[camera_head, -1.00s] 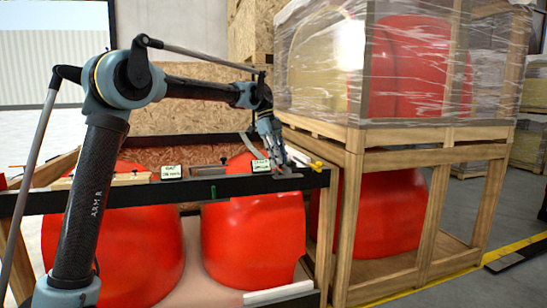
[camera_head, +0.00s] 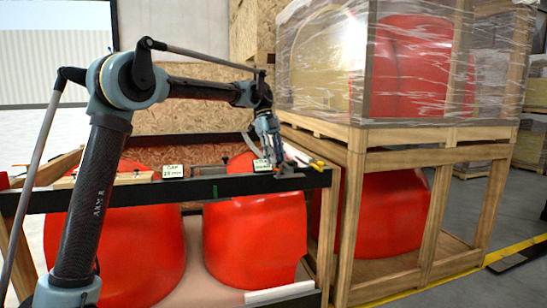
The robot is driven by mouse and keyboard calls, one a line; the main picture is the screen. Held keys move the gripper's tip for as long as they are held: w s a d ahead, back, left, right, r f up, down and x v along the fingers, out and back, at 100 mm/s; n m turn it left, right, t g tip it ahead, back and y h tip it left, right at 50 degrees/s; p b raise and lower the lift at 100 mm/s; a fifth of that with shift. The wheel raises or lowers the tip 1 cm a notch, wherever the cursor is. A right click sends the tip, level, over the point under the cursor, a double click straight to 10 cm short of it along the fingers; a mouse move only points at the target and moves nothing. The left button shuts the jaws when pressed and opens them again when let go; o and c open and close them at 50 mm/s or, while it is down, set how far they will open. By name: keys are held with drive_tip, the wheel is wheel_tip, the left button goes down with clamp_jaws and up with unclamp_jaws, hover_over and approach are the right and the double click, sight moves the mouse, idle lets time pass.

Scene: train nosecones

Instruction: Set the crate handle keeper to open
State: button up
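My gripper (camera_head: 284,167) is at the right end of a black rail (camera_head: 225,188) along the front of the open wooden crate. It hangs down close to the rail top, and small grey and yellow parts lie beside it. I cannot make out which of these is the handle keeper, or whether my fingers touch it. A small label card (camera_head: 262,165) stands on the rail just left of my gripper. A second label card (camera_head: 173,171) stands further left. The finger gap is too small to see.
Red nosecones (camera_head: 255,237) sit in the crate below the rail. A wooden frame (camera_head: 355,200) carrying a plastic-wrapped crate (camera_head: 415,70) stands close on the right. A wooden block (camera_head: 130,178) lies on the rail's left part. Grey floor (camera_head: 510,215) is open at far right.

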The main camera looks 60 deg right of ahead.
drive_tip(key=shift+o, duration=0.3)
drive_tip(key=v, duration=1.2)
idle(0.3)
